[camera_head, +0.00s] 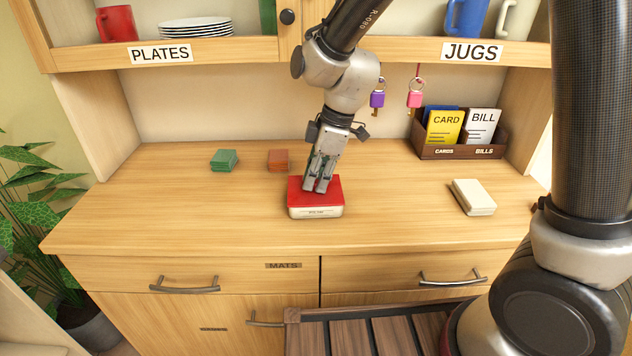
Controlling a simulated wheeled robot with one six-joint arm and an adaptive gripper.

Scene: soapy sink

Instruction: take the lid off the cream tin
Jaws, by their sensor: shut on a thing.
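The cream tin (316,212) stands on the wooden counter near the middle, with a small label on its front side. Its red lid (334,186) lies flat over the top of the tin; I see no clear gap between them. My gripper (319,188) points down from above and is shut on the lid at the middle of its top. The fingers hide the part of the lid that they hold.
Green mats (223,160) and orange mats (279,160) lie behind the tin to the left. A cream stack (473,197) lies to the right. A card and bill holder (462,151) stands at the back right. The counter's left front is clear.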

